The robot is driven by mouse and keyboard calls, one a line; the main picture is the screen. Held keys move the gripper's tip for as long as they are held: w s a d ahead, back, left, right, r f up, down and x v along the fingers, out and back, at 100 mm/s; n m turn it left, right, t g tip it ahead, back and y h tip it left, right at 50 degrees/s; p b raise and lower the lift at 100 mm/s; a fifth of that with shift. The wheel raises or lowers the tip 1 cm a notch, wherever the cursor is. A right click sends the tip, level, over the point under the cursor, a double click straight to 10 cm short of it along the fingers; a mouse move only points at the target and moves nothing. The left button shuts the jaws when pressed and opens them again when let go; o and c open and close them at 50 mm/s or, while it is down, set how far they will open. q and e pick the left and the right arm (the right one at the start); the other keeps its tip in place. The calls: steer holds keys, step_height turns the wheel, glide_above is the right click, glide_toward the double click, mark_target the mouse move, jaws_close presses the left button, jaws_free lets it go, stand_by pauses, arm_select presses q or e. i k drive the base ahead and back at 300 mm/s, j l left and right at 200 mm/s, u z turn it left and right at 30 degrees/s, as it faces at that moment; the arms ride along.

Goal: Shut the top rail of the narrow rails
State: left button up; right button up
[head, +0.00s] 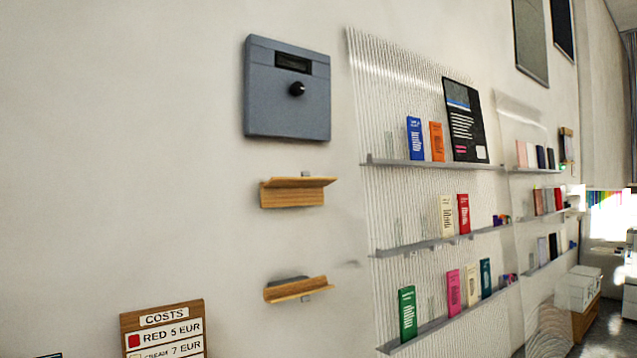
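Two short wooden rails are mounted on the pale wall, one above the other, below a grey-blue box. The top rail (291,195) shows a light wooden front and a thin upper board that slants out, with a V-shaped gap between them at the right end. The lower rail (298,290) is a wooden strip tilted up to the right, with a grey rounded piece (288,280) behind it. I cannot tell for sure how far either rail is open. Neither of my grippers is in view.
The grey-blue box (288,90) with a dark knob hangs above the rails. A ribbed panel (400,130) to the right carries grey ledges (440,163) with coloured booklets. A wooden costs sign (163,330) stands at lower left. The wall left of the rails is bare.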

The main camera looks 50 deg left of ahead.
mark_target(305, 180)
steer(key=i+j+u, duration=0.1)
steer(key=i+u, duration=0.8)
steer(key=i+l+u, duration=0.3)
steer(key=i+u, duration=0.15)
steer(key=i, duration=0.1)
